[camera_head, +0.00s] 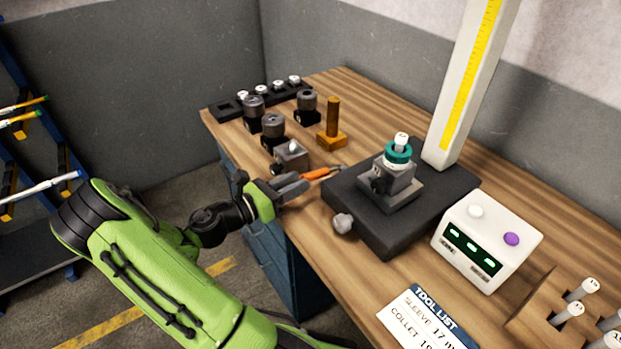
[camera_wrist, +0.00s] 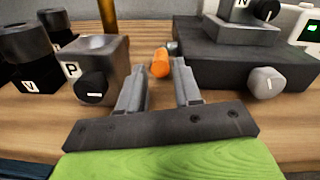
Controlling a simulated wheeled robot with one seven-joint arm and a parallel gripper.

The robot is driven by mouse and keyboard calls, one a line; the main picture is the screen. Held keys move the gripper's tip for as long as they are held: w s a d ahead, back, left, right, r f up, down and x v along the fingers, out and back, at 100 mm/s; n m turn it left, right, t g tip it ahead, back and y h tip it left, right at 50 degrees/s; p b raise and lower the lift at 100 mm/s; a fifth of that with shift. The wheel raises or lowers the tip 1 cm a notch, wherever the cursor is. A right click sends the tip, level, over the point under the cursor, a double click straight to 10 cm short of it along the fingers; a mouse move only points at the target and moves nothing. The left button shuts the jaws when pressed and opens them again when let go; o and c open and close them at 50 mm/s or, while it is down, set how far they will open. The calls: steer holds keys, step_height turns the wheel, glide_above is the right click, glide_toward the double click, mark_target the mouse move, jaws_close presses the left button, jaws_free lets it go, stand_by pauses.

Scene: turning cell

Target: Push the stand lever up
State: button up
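The stand has a black base (camera_head: 393,234), a tall white column (camera_head: 464,85) with a yellow scale, and a grey block (camera_head: 386,190) holding a teal ring. A grey knob (camera_head: 343,223) is on the base's near side; it also shows in the wrist view (camera_wrist: 266,82). An orange handle (camera_head: 318,173) with a grey metal end lies beside the base. I cannot tell which part is the stand lever. My gripper (camera_wrist: 160,72) is open, low over the table's edge, left of the base. The orange end (camera_wrist: 160,63) appears between its fingertips; contact cannot be told.
A grey block marked P (camera_wrist: 92,60) stands close left of my gripper. Several dark holders, an orange post (camera_head: 333,118) and a black rack (camera_head: 224,110) stand behind. A white box (camera_head: 488,240) with green displays and a tool list card (camera_head: 428,320) are at the right.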

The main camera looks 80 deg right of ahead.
mark_target(310, 173)
steer(key=x, duration=0.5)
steer(key=shift+b, duration=0.3)
steer(key=shift+c, duration=0.5)
